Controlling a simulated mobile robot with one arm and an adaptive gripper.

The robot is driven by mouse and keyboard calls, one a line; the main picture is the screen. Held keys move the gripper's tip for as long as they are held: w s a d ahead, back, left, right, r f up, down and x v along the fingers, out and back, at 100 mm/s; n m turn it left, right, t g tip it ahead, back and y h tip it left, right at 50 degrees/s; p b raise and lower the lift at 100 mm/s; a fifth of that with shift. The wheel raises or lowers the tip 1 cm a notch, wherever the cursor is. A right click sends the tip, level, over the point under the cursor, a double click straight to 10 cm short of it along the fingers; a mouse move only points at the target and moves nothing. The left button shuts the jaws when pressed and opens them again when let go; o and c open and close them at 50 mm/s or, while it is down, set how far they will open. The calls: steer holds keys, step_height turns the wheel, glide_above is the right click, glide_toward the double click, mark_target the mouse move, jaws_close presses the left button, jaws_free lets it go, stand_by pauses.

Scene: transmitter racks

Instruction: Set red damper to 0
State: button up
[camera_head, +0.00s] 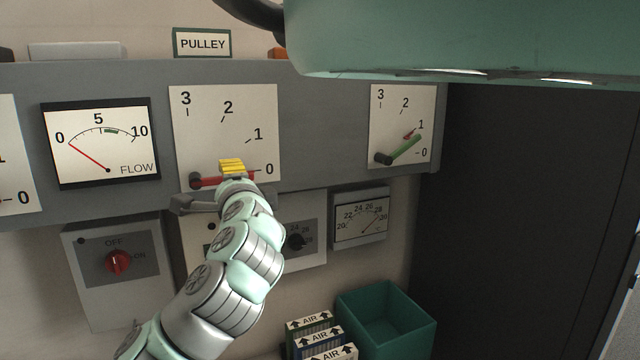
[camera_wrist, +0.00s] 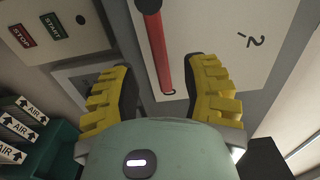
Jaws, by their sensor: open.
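The red damper lever (camera_head: 210,182) is on the white scale plate (camera_head: 215,130) marked 0 to 3, under the PULLEY label. It lies nearly level and points right toward the 0 mark; its dark pivot is at its left end. My gripper (camera_head: 232,167) is at the lever's right part and hides some of it. In the wrist view, the red lever (camera_wrist: 160,60) runs down between the yellow fingers of my open gripper (camera_wrist: 160,80). Gaps show on both sides, so the fingers are apart from the lever there.
A green lever (camera_head: 405,148) on another scale points between 0 and 1, with a small red pointer near 1. Below are a red OFF/ON knob (camera_head: 118,263), a gauge (camera_head: 361,217), a teal bin (camera_head: 392,300) and AIR boxes (camera_head: 322,338). A dark panel stands at right.

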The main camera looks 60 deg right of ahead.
steer(key=v, duration=0.8)
steer(key=shift+d, duration=0.1)
stand_by(0.6)
